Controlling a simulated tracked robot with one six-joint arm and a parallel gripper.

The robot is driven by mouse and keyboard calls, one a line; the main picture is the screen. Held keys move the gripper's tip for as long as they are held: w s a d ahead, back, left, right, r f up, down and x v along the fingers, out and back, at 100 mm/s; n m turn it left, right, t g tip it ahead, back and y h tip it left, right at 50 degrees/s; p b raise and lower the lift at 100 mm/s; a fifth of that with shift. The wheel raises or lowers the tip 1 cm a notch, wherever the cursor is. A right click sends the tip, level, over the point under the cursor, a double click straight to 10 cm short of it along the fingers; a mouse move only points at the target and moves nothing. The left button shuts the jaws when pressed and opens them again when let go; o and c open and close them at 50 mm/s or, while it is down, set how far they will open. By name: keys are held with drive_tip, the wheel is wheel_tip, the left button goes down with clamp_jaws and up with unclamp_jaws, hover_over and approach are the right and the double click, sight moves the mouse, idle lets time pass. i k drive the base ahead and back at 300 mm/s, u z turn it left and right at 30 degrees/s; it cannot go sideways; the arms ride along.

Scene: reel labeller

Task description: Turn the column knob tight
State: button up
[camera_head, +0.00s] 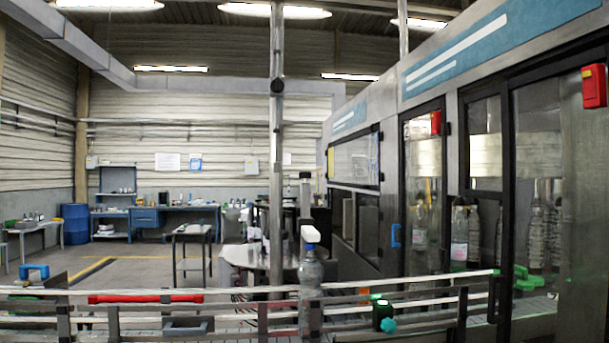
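A vertical grey metal column (276,170) stands in the middle of the head view, behind the conveyor rails. A small dark round knob (277,86) sits on its upper part. At this size I cannot tell whether the knob is tight or loose. My gripper is not in this view.
Conveyor guide rails (390,300) cross the front. A clear bottle (310,285) stands there, right of the column's foot. A teal knob (388,325) sits low at the front. A glazed machine (425,190) fills the right side. Open floor and a small table (192,232) lie behind.

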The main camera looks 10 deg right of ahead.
sight(306, 176)
drive_tip(key=z, duration=0.05)
drive_tip(key=i, duration=1)
drive_tip(key=u, duration=0.05)
